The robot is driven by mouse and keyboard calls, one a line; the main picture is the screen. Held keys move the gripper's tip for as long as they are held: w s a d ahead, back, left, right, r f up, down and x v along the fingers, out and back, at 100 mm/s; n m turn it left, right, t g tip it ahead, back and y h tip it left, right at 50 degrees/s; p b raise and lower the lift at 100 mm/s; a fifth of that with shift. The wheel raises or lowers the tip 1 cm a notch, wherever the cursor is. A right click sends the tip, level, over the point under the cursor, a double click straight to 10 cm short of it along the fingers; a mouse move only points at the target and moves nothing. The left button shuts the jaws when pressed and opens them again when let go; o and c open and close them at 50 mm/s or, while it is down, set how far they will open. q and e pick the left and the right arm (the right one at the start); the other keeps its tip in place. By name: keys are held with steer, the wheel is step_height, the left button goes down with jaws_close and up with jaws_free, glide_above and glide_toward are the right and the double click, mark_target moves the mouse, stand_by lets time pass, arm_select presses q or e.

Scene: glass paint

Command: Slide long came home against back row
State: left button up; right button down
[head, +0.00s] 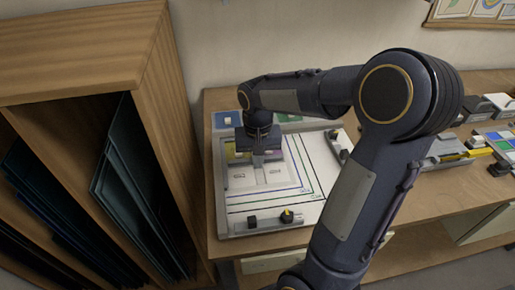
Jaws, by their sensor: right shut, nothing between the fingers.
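A light board (219,205) lies on the wooden bench, with dark, green and blue lines on its white face. My right gripper (259,161) points down over the back left part of the board, shut and empty. Yellowish pieces of the back row (235,154) show beside and behind it, partly hidden by the gripper. I cannot pick out the long came with certainty among the thin lines, nor tell whether the gripper touches anything. Two pale marked rectangles (273,176) lie just in front of the gripper. My left gripper is out of view.
A wooden rack (158,90) with dark upright sheets stands close on the left. A black knob (252,221) and a yellow-and-black one (287,215) sit at the board's front edge. Trays and coloured samples (500,140) lie at the right of the bench.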

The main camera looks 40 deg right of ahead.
mark_target(275, 158)
step_height(275, 158, down, 4)
steer(key=shift+d+f, duration=0.1)
steer(key=w, duration=0.1)
steer(key=d+p, duration=0.1)
steer(key=w, duration=0.1)
steer(key=shift+w+d+f, duration=0.25)
steer(key=shift+w, duration=0.1)
steer(key=shift+w+d+p, duration=0.3)
steer(key=shift+w, duration=0.1)
steer(key=shift+w+d, duration=0.3)
steer(key=shift+w, duration=0.2)
steer(key=shift+w+d, duration=0.15)
steer(key=shift+w, duration=0.1)
steer(key=shift+s+r, duration=0.1)
